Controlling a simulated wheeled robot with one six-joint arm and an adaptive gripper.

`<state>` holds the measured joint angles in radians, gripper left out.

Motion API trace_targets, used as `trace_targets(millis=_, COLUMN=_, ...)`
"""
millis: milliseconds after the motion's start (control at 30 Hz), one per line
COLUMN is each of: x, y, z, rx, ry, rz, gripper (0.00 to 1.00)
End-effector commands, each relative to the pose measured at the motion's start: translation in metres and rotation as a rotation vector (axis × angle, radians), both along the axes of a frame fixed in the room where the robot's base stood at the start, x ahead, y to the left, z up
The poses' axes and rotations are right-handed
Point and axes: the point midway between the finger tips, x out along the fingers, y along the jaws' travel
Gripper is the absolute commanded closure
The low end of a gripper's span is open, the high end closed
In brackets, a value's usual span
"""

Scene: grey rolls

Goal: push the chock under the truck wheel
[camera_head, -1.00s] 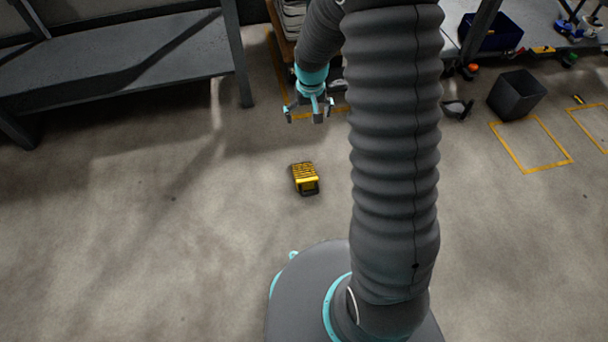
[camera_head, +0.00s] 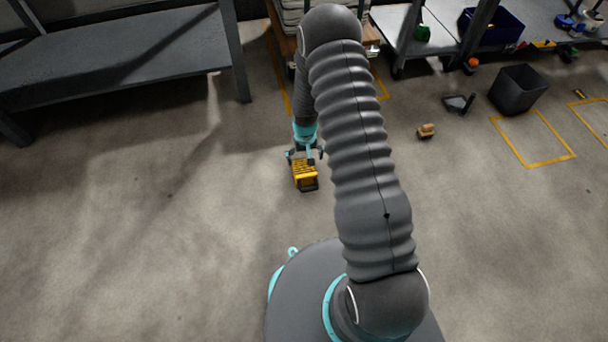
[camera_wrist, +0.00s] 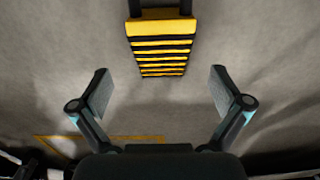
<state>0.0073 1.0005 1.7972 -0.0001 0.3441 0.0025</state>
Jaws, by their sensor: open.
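The chock (camera_head: 305,178) is a yellow and black striped wedge lying on the bare floor in front of my base. In the wrist view the chock (camera_wrist: 160,45) shows its stripes, with a black handle at the top edge of the picture. My gripper (camera_head: 304,154) is low, at the chock's far end in the head view. In the wrist view my gripper (camera_wrist: 160,92) has its fingers spread wide and nothing between them; the chock lies beyond the fingertips. The truck wheel cannot be made out; my arm covers part of the back area.
A loaded wooden pallet or cart (camera_head: 372,45) stands behind my arm. A grey bench (camera_head: 120,60) is at the left. A dark bin (camera_head: 518,90), a small tan object (camera_head: 426,131) and yellow floor markings (camera_head: 532,162) are at the right. The floor left of the chock is clear.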

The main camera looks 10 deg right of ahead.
Motion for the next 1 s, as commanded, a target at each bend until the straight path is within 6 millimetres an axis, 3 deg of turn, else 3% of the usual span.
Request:
trace_targets(millis=133, x=0.0, y=0.0, z=-0.02, rx=0.0, ry=0.002, rz=0.0, gripper=0.0)
trace_targets(millis=433, x=0.0, y=0.001, z=-0.036, rx=0.0, ry=0.0, rz=0.0, gripper=0.0)
trace_targets(millis=700, x=0.001, y=0.002, z=-0.072, rx=0.0, ry=0.002, rz=0.0, gripper=0.0)
trace_targets(millis=1000, x=0.001, y=0.002, z=-0.078, rx=0.0, ry=-0.001, rz=0.0, gripper=0.0)
